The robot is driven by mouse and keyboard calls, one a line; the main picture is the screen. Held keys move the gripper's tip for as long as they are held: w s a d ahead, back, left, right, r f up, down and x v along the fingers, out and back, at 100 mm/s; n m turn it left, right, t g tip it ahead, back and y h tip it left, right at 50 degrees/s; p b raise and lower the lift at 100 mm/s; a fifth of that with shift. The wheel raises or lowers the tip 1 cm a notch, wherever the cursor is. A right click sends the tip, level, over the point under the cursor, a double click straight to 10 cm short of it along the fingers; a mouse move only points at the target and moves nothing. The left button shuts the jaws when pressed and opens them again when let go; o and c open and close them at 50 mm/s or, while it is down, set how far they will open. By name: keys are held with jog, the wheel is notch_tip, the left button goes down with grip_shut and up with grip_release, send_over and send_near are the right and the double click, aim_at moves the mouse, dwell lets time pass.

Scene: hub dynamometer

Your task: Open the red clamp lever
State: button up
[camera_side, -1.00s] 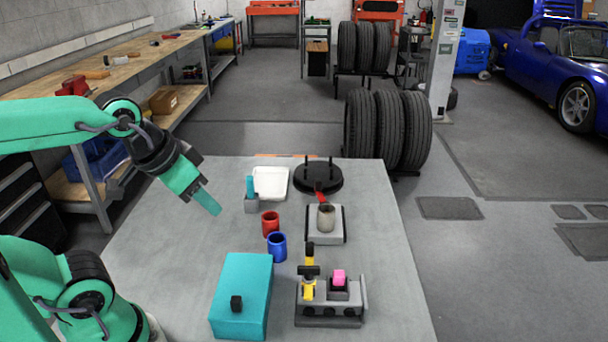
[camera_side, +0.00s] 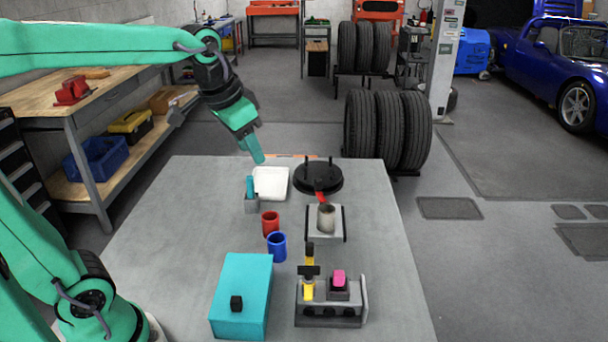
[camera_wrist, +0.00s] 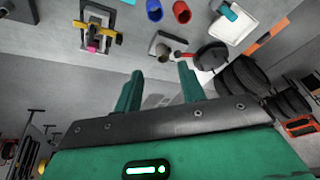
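The red clamp lever (camera_side: 321,196) is a short red bar between a grey block and a round black plate (camera_side: 318,178). It shows in the wrist view (camera_wrist: 181,55) as a small red piece beside the block. The block (camera_side: 337,238) is square with dark edges and carries a grey-beige hollow cylinder (camera_side: 326,218). My gripper (camera_side: 257,157) is in the air near the white tray, to the left of the lever and apart from it. In the wrist view my gripper's two green fingers (camera_wrist: 159,76) stand apart with nothing between them.
A white tray (camera_side: 270,184), a grey holder with a teal peg (camera_side: 251,190), a red cup (camera_side: 270,223) and a blue cup (camera_side: 277,247) stand left of the block. A teal box (camera_side: 242,295) and a fixture with yellow and pink parts (camera_side: 329,310) are nearer. The table's right strip is clear.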

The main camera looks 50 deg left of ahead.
jog(key=w+a+m+g, duration=0.1)
jog(key=w+a, duration=0.1)
jog(key=w, duration=0.7)
jog(key=m+g, duration=0.3)
send_over(318, 180)
notch_tip(318, 180, down, 17)
jog(key=shift+f, duration=0.1)
jog(key=shift+w+f, duration=0.1)
jog(key=shift+f, duration=0.1)
jog(key=shift+f, duration=0.15)
jog(key=shift+f, duration=3.75)
grip_shut()
